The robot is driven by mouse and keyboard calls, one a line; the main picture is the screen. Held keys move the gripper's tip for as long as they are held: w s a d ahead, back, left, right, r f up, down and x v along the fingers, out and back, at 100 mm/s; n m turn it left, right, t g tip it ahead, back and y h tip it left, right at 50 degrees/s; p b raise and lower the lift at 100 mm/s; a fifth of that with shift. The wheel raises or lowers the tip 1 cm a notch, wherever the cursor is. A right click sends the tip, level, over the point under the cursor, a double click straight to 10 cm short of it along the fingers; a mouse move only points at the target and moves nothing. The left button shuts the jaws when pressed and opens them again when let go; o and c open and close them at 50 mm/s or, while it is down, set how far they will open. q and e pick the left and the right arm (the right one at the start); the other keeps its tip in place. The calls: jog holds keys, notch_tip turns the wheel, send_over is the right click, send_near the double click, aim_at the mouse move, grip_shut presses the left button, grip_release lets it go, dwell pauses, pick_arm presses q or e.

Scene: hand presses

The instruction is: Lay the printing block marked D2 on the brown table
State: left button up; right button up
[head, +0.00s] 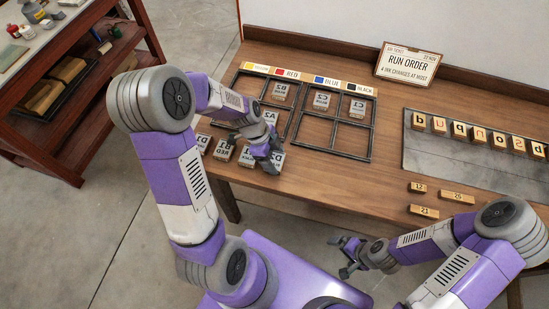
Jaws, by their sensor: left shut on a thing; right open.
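My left gripper (269,158) is shut on a small pale block (279,156) at the near edge of the brown table (330,185). The block's label seems to read D2, but it is small and partly covered by the fingers. I cannot tell whether the block touches the table top. My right gripper (346,257) is open and empty, low in front of the table's near edge.
Several similar blocks (223,150) lie left of the held one. A dark divided frame (334,129) with colour labels holds more blocks. A run order card (408,64) stands at the back. Letter blocks (479,136) line a grey slab (440,160); small numbered blocks (424,211) lie in front.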

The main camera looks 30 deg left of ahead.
pick_arm(q)
jog(key=shift+f, duration=0.25)
jog(key=shift+f, duration=0.1)
jog(key=o, duration=1.1)
jog(key=shift+a+r, duration=0.1)
jog(key=shift+r, duration=0.2)
jog(key=p+v, duration=0.3)
jog(key=v, duration=0.8)
jog(key=shift+a+r, duration=0.1)
jog(key=shift+r, duration=0.15)
jog(key=shift+s, duration=0.1)
